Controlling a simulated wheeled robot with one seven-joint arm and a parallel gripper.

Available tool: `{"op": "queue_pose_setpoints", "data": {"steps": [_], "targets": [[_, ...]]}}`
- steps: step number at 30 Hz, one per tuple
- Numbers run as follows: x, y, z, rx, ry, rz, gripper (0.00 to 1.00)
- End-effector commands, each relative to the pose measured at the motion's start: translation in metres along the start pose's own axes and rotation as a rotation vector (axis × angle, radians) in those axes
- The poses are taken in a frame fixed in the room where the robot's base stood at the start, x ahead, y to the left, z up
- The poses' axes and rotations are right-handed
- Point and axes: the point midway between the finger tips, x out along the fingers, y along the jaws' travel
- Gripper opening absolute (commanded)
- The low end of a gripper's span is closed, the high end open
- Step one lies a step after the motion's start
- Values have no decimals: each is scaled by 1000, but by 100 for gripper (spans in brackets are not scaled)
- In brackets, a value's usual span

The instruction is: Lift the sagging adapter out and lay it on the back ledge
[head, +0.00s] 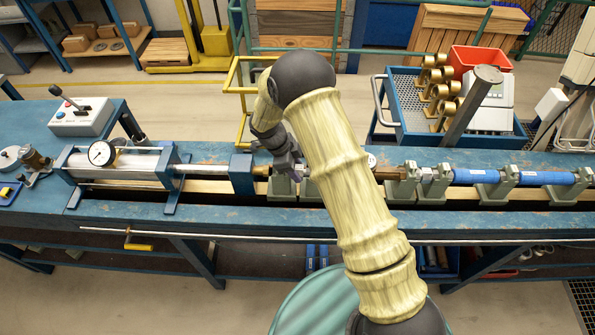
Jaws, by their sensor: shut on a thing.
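My gripper (290,165) is low over the row of supports on the blue bench, left of my arm. It is shut on a small piece in the line, which I take to be the adapter; jaws and arm hide most of it. A brass-coloured end (262,171) shows just left of the jaws, beside the blue end block of the press. I cannot tell whether the piece is clear of its support or tilted. The back ledge (515,159) is the flat blue strip behind the row; the part right of my arm looks bare.
Grey-green supports (437,185) hold a brass fitting (397,180) and blue meter tubes (475,177) to the right. A press with a round gauge (101,153) fills the left. A blue cart (405,105) with brass parts and a red bin stands close behind the bench.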

Motion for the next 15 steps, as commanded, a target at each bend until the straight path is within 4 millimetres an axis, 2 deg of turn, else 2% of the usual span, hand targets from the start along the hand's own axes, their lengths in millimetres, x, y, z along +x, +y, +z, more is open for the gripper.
{"op": "queue_pose_setpoints", "data": {"steps": [8, 15], "targets": [[-4, -1, -1, 1, 0, -2, 13], [-28, -1, -11, 2, -3, -6, 13]]}}
